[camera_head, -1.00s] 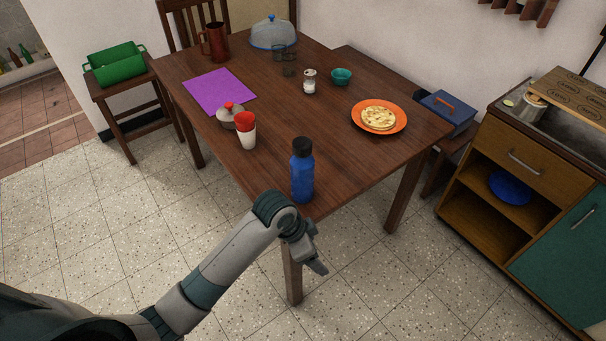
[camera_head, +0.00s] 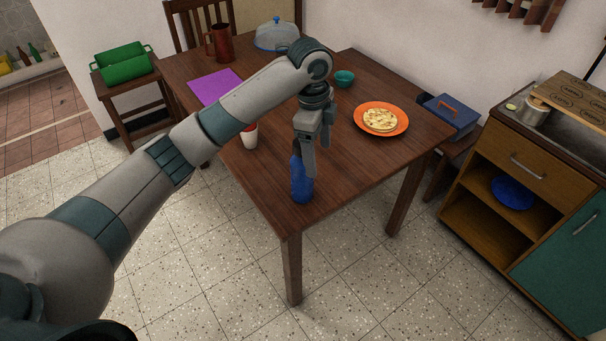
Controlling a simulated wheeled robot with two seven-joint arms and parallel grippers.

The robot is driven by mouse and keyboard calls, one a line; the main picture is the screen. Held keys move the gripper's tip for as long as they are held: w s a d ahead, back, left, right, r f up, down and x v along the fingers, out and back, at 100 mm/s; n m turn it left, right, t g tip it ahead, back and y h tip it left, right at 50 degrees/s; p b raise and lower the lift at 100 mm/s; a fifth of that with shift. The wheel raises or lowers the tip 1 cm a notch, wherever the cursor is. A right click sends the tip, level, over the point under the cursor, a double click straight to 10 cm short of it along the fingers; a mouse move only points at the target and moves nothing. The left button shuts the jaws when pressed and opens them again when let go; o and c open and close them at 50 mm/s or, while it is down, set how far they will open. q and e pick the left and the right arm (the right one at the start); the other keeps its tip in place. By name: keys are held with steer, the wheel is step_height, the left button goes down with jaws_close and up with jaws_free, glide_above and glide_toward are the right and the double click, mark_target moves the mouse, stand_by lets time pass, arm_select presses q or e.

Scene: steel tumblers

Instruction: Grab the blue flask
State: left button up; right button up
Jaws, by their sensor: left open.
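The blue flask (camera_head: 301,183) stands upright near the front corner of the brown wooden table (camera_head: 265,192). Its dark cap and upper part are hidden behind my left gripper (camera_head: 309,152). My left gripper points down over the flask's top, with its fingers apart. Whether the fingers are around the flask or just in front of it, I cannot tell. My right gripper is not in view.
A red and white cup (camera_head: 250,136) stands left of the flask, partly behind my arm. An orange plate (camera_head: 399,121) with flat food lies to the right. A teal bowl (camera_head: 344,78) and a purple mat (camera_head: 214,87) are farther back.

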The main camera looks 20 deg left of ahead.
arm_select(q)
steer(key=w+a+r+m+y, duration=0.1)
steer(key=a+r, duration=0.3)
steer(key=r, duration=0.6)
steer(key=shift+w, duration=0.85)
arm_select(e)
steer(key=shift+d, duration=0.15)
arm_select(q)
steer(key=shift+a, duration=0.1)
steer(key=shift+f, duration=0.45)
step_height(320, 180, down, 8)
steer(key=shift+f+p, duration=0.1)
steer(key=shift+p, duration=1)
step_height(320, 180, down, 2)
steer(key=shift+f+p, duration=0.3)
steer(key=shift+f, duration=0.2)
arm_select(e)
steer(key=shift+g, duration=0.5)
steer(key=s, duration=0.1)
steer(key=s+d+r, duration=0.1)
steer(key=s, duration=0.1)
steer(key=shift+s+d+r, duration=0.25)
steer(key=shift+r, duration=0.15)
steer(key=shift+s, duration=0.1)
